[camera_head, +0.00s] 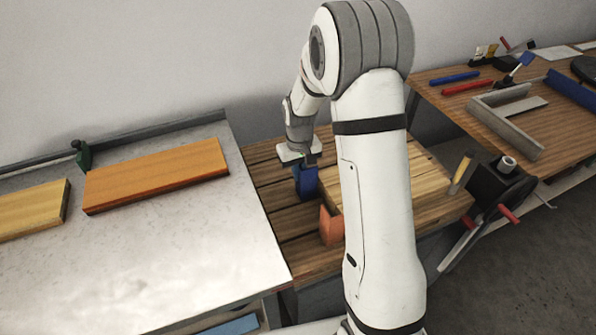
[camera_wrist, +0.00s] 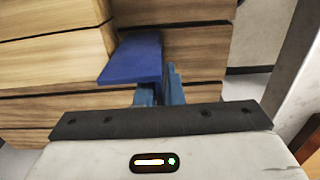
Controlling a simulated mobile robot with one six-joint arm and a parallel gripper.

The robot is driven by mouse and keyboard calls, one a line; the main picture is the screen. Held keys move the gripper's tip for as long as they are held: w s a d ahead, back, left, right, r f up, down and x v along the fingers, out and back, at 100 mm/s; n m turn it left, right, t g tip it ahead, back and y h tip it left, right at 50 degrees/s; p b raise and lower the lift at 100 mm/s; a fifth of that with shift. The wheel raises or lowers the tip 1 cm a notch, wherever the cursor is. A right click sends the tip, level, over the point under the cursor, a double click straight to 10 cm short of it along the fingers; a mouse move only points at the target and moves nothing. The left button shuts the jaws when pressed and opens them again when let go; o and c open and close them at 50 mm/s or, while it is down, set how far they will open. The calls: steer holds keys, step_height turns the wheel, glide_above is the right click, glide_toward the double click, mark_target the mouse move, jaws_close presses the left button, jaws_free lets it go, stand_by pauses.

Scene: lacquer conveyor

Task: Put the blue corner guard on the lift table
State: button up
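The blue corner guard (camera_head: 306,182) stands on the slatted wooden surface (camera_head: 270,178) in the middle, against the left end of a stack of pale boards (camera_head: 428,178). In the wrist view its blue face (camera_wrist: 135,58) lies beside the boards, just beyond my fingers. My gripper (camera_head: 306,162) points down at the guard's top. In the wrist view my two fingers (camera_wrist: 160,90) are close together at the guard's edge and appear shut on it; the contact is partly hidden. No surface is clearly marked as the lift table.
An orange corner guard (camera_head: 331,226) stands nearer on the boards' end. The grey table (camera_head: 180,255) at left holds an orange board (camera_head: 155,175) and a yellow board (camera_head: 32,209); its front is clear. A workbench (camera_head: 440,93) at right holds tools and a grey frame (camera_head: 505,122).

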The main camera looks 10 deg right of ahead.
steer(key=o, duration=0.4)
step_height(320, 180, up, 12)
steer(key=shift+r, duration=0.15)
steer(key=s+r+t, duration=0.1)
steer(key=s+r, duration=0.1)
steer(key=s, duration=0.6)
steer(key=s+d+r+m, duration=0.1)
steer(key=s+r, duration=0.1)
steer(key=s, duration=0.7)
steer(key=s+d+r+m+t, duration=0.1)
steer(key=s+r, duration=0.1)
steer(key=s, duration=0.6)
steer(key=shift+s+r+t, duration=0.1)
steer(key=shift+s+t, duration=0.1)
steer(key=shift+t, duration=0.1)
